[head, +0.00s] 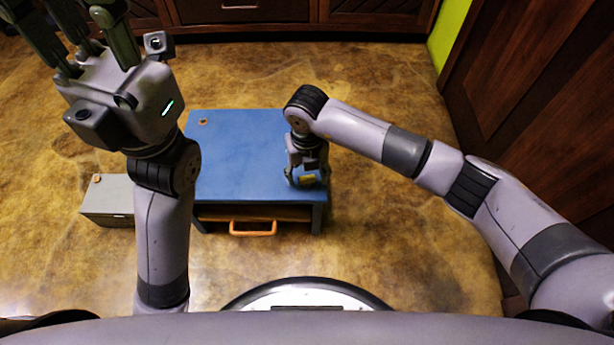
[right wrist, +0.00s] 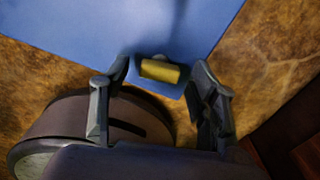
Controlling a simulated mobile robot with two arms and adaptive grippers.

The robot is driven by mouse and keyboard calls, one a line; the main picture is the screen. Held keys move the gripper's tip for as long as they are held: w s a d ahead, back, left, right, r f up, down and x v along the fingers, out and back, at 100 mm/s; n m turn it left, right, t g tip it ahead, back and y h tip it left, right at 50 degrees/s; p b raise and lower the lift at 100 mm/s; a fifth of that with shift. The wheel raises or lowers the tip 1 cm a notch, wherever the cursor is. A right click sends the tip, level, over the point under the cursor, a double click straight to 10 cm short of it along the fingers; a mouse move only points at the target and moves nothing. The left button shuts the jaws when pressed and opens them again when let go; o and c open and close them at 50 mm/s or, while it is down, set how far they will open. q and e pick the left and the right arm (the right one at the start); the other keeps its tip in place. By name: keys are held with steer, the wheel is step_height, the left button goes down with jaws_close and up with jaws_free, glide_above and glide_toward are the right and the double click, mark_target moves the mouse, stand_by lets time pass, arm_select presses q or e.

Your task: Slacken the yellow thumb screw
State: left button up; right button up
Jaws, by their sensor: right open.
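The yellow thumb screw (head: 308,179) is at the right front corner of a blue table (head: 235,150). In the right wrist view the screw (right wrist: 160,71) shows as a short yellow bar lying crosswise near the corner of the blue top (right wrist: 130,30). My right gripper (head: 305,181) points down over that corner. In the right wrist view its two fingers (right wrist: 163,82) are spread, one on each side of the screw, with gaps between. My left gripper (head: 85,35) is raised at the upper left, away from the table, with its fingertips cut off by the frame.
A small grey box (head: 108,203) with an orange knob stands on the floor left of the table. The table has an orange handle (head: 253,229) at its front. Wooden cabinets (head: 540,130) stand at the right and back. The left part of the blue top is mostly clear.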

steer(key=shift+f, duration=0.15)
steer(key=c, duration=1.2)
steer(key=shift+o, duration=0.2)
steer(key=shift+n, duration=0.4)
steer(key=n, duration=0.3)
steer(key=shift+p, duration=0.35)
steer(key=n, duration=0.9)
steer(key=shift+n+b, duration=0.7)
steer(key=shift+n, duration=1.6)
